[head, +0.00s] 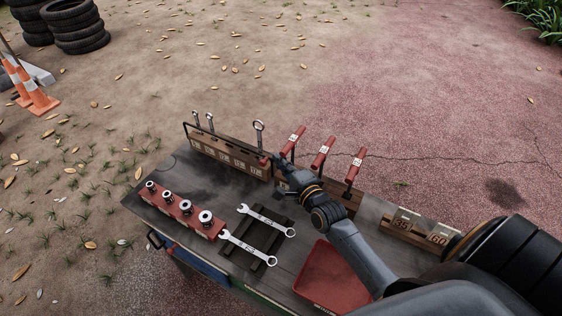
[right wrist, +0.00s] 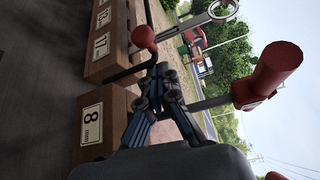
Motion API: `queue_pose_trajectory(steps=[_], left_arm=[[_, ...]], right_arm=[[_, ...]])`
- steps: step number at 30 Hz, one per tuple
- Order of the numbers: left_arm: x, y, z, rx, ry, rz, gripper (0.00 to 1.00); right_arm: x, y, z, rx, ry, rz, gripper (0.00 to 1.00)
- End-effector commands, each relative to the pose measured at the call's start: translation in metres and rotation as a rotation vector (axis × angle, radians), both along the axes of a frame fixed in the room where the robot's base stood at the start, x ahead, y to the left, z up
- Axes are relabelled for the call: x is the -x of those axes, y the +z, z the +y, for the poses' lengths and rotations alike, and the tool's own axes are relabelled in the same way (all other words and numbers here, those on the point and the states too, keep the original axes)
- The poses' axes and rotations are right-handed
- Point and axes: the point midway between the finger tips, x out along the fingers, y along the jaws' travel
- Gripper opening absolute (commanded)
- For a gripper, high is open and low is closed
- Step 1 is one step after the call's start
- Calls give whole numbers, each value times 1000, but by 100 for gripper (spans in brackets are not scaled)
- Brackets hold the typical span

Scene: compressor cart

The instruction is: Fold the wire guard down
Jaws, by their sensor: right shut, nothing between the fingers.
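The wire guard (head: 185,129) is a thin dark wire along the wooden wrench rack (head: 230,158) at the cart's far edge. Its red knob (head: 264,161) is at the rack's right end. In the right wrist view the red knob (right wrist: 145,38) and the dark wire (right wrist: 149,72) are close up, right by my fingertips. My right gripper (head: 279,166) is shut and empty beside the knob; its fingers also show in the wrist view (right wrist: 161,74). I cannot tell whether they touch the wire. My left gripper is not in view.
Red-handled tools (head: 322,152) stand upright right of my gripper. Wrenches (head: 259,130) stand in the rack. A red socket rail (head: 180,212), two wrenches lying on a dark holder (head: 263,233) and a red tray (head: 325,277) are on the cart top.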

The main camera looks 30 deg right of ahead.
Motion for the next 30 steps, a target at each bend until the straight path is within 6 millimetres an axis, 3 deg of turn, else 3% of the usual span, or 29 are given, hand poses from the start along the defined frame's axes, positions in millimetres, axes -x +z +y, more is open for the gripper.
queue_pose_trajectory(steps=[17,30], left_arm=[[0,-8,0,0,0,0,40],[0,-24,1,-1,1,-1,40]], right_arm=[[5,-2,8,95,0,-55,0],[13,-6,23,309,1,-181,0]])
